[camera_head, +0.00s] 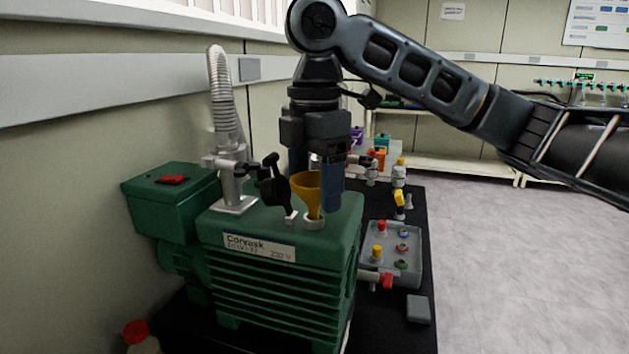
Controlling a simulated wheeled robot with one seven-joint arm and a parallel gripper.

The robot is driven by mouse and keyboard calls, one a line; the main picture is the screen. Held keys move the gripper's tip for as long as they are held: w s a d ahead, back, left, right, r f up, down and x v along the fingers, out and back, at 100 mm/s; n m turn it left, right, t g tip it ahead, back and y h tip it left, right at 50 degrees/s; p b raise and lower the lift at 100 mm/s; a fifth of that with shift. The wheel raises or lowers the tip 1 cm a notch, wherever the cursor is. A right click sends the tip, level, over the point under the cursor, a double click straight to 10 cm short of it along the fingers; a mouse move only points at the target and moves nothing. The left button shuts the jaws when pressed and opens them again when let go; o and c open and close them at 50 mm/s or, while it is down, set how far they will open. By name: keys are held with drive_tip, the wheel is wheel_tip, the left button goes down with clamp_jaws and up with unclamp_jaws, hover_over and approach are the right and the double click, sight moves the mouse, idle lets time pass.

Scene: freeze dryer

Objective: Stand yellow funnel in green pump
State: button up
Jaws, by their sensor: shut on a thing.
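The yellow funnel (307,190) is upright over the top of the green pump (280,262). Its spout lines up with a pale round port (314,223) near the front of the pump's top; I cannot tell how far the spout is inside. My gripper (315,187) points straight down above the pump and is shut on the funnel, one blue finger right of it. The other finger is partly hidden behind the funnel.
A black-handled valve (272,183) stands close left of the funnel, with a ribbed metal hose (223,95) behind it. A grey tray (396,250) of small coloured parts lies right of the pump. Open floor (510,250) is farther right.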

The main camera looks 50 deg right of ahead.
drive_tip(key=shift+f, duration=0.45)
idle(0.3)
drive_tip(key=o, duration=1.1)
drive_tip(key=shift+o, duration=0.2)
wheel_tip(320, 180, up, 8)
drive_tip(key=shift+s+f, duration=0.1)
drive_tip(key=shift+f, duration=0.05)
idle(0.3)
